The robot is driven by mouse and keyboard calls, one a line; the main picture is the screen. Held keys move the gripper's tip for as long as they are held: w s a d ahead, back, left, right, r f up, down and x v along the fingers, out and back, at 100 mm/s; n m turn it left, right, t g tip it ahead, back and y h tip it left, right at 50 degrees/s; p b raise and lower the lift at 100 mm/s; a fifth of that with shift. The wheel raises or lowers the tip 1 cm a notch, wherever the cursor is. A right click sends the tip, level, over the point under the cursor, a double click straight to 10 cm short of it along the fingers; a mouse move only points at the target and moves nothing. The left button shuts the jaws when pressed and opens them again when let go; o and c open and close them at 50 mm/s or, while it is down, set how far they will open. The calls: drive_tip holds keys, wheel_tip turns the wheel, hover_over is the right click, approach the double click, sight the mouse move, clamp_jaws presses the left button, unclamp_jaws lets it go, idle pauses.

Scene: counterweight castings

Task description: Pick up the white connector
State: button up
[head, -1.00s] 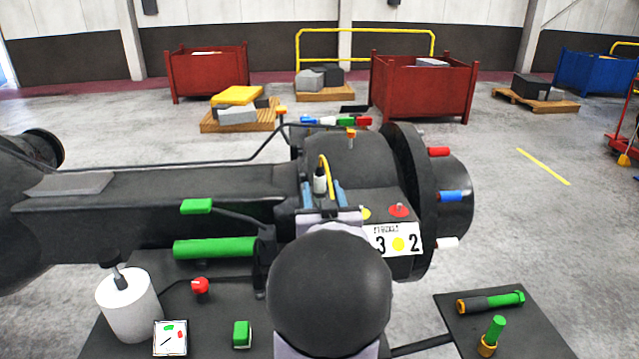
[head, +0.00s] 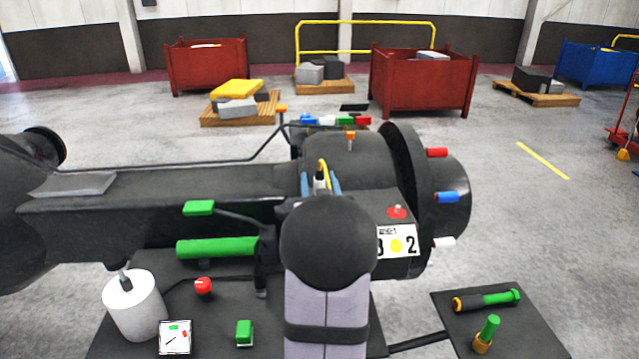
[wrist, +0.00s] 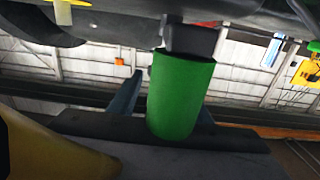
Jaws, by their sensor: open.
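A small white connector (head: 319,184) with a dark cap and a yellow cable (head: 324,168) shows in the head view at the top of the dark machine, its lower part hidden by my arm. The blue fingers of my gripper (head: 320,180) are open, one on each side of it in the picture; I cannot tell if they touch it. In the wrist view a blue finger (wrist: 126,97) shows left of a large green cylinder (wrist: 180,95). A blurred yellow shape (wrist: 45,150) fills the lower left. I cannot make out the white connector there.
A row of coloured pieces (head: 345,121), one white, lies behind on the machine. Red, blue and white pegs (head: 445,242) stick out at right. A red button (head: 397,212) and a number plate (head: 400,242) are close by. A white cylinder (head: 135,305) stands front left.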

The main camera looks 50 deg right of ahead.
drive_tip(key=shift+p+x, duration=0.3)
drive_tip(key=shift+x, duration=0.7)
drive_tip(key=c, duration=1)
drive_tip(key=shift+o, duration=0.2)
